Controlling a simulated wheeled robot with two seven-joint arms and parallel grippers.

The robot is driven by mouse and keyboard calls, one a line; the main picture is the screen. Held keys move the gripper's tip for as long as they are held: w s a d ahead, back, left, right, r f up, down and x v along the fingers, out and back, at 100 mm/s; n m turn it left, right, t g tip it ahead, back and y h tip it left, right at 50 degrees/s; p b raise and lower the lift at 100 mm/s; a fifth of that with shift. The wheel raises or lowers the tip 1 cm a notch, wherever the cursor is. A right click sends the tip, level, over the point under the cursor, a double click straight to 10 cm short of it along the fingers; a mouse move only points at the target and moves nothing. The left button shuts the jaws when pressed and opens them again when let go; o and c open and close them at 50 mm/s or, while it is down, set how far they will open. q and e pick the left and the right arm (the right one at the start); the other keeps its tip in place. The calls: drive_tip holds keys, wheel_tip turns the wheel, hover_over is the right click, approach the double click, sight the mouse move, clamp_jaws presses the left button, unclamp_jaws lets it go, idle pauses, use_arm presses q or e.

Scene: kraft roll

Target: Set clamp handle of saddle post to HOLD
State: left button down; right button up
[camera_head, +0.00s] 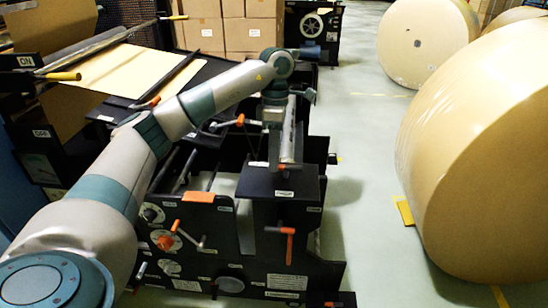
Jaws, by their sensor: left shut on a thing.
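My left arm reaches in from the left, and its left gripper (272,124) points down over the black machine frame. It is shut; its fingertips are small and dark, and what lies between them is hard to see. A dark lever with an orange grip, likely the clamp handle (240,120), lies right beside the fingers on their left. A silver cylinder (290,135) stands just right of the gripper, above a black block with a white label (284,194). The label lettering is too small to read, so the HOLD mark cannot be made out. My right gripper is not in view.
An orange T-shaped handle (289,238) hangs on the front of the black frame (270,260). An orange block (198,197) and a crank (170,242) sit left of it. Large kraft rolls (482,150) stand at right, with clear floor (365,200) between. Boxes (250,35) stand behind.

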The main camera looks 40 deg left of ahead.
use_arm(q)
drive_tip(key=c, duration=1.7)
unclamp_jaws()
drive_tip(key=shift+r, duration=0.1)
drive_tip(key=shift+w+a+r, duration=0.15)
drive_tip(key=shift+w+r, duration=0.05)
drive_tip(key=shift+r, duration=0.5)
drive_tip(key=w+r+p, duration=0.1)
drive_tip(key=r, duration=0.4)
drive_tip(key=a+r, duration=0.1)
drive_tip(key=r, duration=0.4)
drive_tip(key=w+r+p, duration=0.1)
drive_tip(key=r, duration=0.4)
drive_tip(key=shift+w+a+r+p, duration=0.25)
drive_tip(key=shift+w+a+p, duration=0.05)
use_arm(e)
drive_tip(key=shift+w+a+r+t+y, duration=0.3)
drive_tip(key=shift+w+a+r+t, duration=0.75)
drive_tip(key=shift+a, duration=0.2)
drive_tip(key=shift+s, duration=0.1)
